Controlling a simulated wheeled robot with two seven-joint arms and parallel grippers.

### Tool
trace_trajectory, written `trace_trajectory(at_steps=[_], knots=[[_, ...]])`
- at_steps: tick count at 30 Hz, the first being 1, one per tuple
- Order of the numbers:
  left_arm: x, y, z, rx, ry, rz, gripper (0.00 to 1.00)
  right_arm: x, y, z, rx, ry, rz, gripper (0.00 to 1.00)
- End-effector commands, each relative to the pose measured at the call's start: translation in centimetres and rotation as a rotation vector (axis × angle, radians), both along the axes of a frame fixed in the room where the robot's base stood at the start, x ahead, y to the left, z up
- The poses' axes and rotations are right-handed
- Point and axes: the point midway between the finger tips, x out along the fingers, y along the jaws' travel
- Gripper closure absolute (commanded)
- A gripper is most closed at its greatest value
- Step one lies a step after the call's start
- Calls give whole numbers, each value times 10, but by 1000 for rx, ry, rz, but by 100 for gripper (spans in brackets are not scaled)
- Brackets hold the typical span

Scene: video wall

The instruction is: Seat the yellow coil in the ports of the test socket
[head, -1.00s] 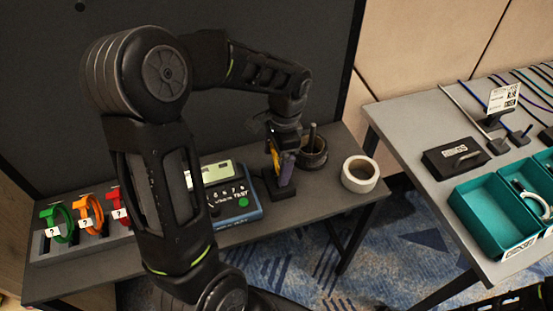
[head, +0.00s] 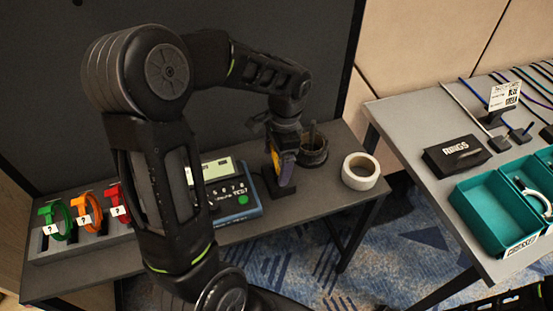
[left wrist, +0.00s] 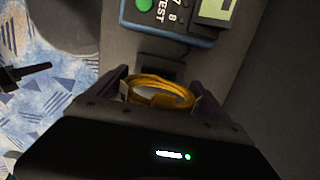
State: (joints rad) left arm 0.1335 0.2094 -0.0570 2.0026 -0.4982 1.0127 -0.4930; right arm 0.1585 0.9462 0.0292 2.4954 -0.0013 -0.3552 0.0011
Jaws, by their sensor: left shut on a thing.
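The yellow coil (left wrist: 160,92) is held between the two fingers of my left gripper (left wrist: 162,96) in the left wrist view. In the head view only a sliver of the coil (head: 275,161) shows beside my left gripper (head: 283,172), which points down. The test socket is a dark block (head: 284,192) beside the blue tester (head: 234,205). The gripper is right above this block. In the left wrist view the socket (left wrist: 156,66) lies just beyond the coil, and its ports are hidden. I cannot tell whether the coil touches it.
A dark cup (head: 313,152) stands close behind the gripper, with a white tape roll (head: 361,171) to its right. Green, orange (head: 90,212) and red coils stand in a rack at the left. A second table (head: 425,135) at right carries teal bins (head: 490,212).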

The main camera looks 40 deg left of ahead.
Motion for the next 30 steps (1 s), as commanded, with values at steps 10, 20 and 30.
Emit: trace_trajectory(at_steps=[10, 20, 30], knots=[[0, 0, -6, 0, 0, 0, 58, 0, 0, -4, 0, 0, 0, 64], [0, 0, -9, 0, 0, 0, 58, 0, 0, -5, 0, 0, 0, 64], [0, 0, -9, 0, 0, 0, 1, 0, 0, -5, 0, 0, 0, 64]])
